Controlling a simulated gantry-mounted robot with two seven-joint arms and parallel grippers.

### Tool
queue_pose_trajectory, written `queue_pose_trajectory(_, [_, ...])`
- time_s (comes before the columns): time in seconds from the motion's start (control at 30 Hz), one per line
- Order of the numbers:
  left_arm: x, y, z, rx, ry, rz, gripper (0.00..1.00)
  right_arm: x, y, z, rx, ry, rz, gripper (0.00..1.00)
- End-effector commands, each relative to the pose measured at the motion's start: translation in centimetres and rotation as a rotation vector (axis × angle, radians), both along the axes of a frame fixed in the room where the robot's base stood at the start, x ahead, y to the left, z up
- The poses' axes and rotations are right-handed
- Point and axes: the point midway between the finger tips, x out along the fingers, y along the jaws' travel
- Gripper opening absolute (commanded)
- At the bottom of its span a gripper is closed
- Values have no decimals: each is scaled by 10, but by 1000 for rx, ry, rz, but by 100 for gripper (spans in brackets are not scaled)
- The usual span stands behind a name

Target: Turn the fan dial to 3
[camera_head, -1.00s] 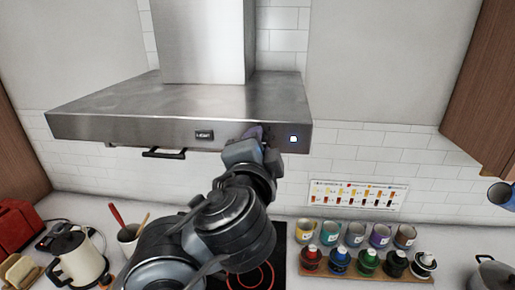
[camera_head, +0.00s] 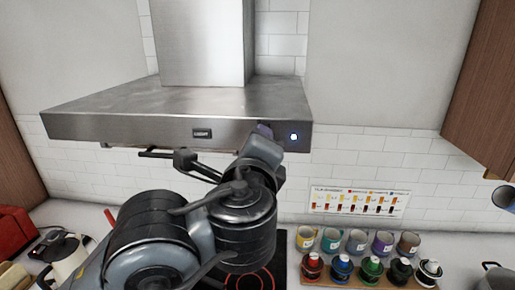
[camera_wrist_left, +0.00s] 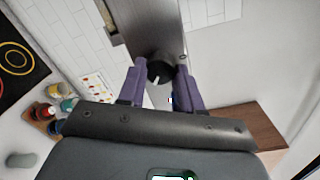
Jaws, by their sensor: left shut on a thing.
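The fan dial (camera_wrist_left: 160,70) is a black round knob with a white pointer mark on the hood's front panel. It shows between my fingers in the left wrist view, and my gripper hides it in the head view. My left gripper (camera_wrist_left: 160,82) has its two purple fingers on either side of the knob and is shut on it. In the head view the left gripper (camera_head: 264,133) is at the right part of the hood's front strip, tilted. The dial's number markings cannot be read. My right gripper is not in view.
The steel range hood (camera_head: 110,127) has a LIGHT button (camera_head: 202,133) and a small lit square (camera_head: 294,137) on its front. Below are a cooktop (camera_head: 245,282), several coloured mugs (camera_head: 357,242) and a row of bottles (camera_head: 372,268). A kettle (camera_head: 65,260) stands at left.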

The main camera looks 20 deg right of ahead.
Motion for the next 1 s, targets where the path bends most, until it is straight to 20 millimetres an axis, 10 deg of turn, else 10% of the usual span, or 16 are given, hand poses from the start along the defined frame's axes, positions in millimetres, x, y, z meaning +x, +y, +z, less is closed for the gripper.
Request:
queue_pose_trajectory(0.73, [0, 0, -1, 89, -48, -1, 4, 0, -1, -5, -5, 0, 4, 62])
queue_pose_trajectory(0.77, [0, 0, -1, 89, -48, -1, 36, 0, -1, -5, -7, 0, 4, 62])
queue_pose_trajectory(1.0, [0, 0, 0, 88, -48, -1, 60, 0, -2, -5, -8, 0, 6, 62])
